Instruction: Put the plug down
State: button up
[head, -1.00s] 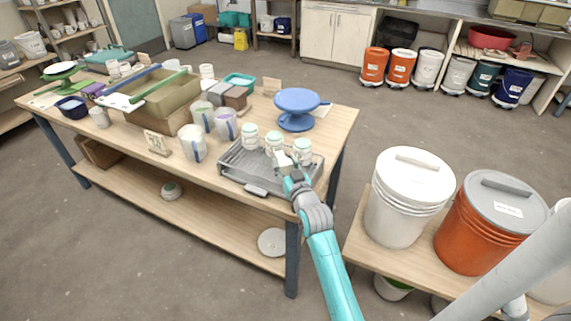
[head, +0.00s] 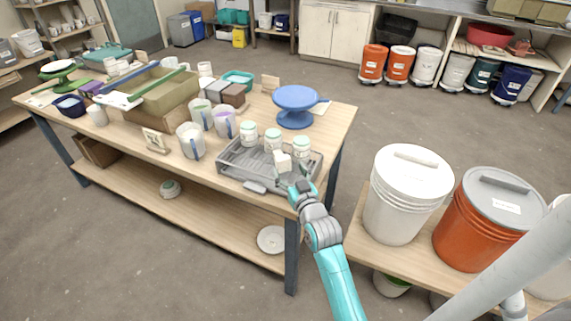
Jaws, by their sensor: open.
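A small whitish block (head: 283,162), likely the plug, shows at the front of the grey tray (head: 236,172), in front of the jars. It is too small to make out its shape clearly. My gripper (head: 289,179) is open just on the near side of the block, low over the tray's front right part. The block looks free of a grip, but I cannot tell whether a fingertip still touches it. My wrist hides part of the tray's front edge.
Jars with pale green lids stand on the tray: left (head: 247,134), middle (head: 272,141) and right (head: 301,148). A blue turntable (head: 296,101) stands behind. White jugs (head: 191,141) are to the left. A white bucket (head: 405,195) and an orange bucket (head: 478,225) stand right.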

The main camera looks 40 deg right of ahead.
jog(key=v, duration=0.7)
jog(key=s+a+f+n+y, duration=0.2)
jog(key=s+a+f+y, duration=0.35)
jog(key=s+a, duration=1.05)
jog(key=s+a+n, duration=0.1)
jog(key=s+a, duration=0.1)
jog(key=s, duration=0.3)
jog(key=s+a+r+n+g+y, duration=0.1)
jog(key=s+a, duration=0.2)
jog(key=s, duration=0.3)
jog(key=s+a+y, duration=0.1)
jog(key=s+a, duration=0.1)
jog(key=s, duration=0.4)
jog(key=shift+s+a+r+n, duration=0.15)
jog(key=shift+a+r+n, duration=0.15)
jog(key=shift+n, duration=0.1)
jog(key=shift+s+a+r+g, duration=0.1)
jog(key=shift+s+r+g, duration=0.05)
jog(key=shift+s+g, duration=0.15)
jog(key=shift+c, duration=1.1)
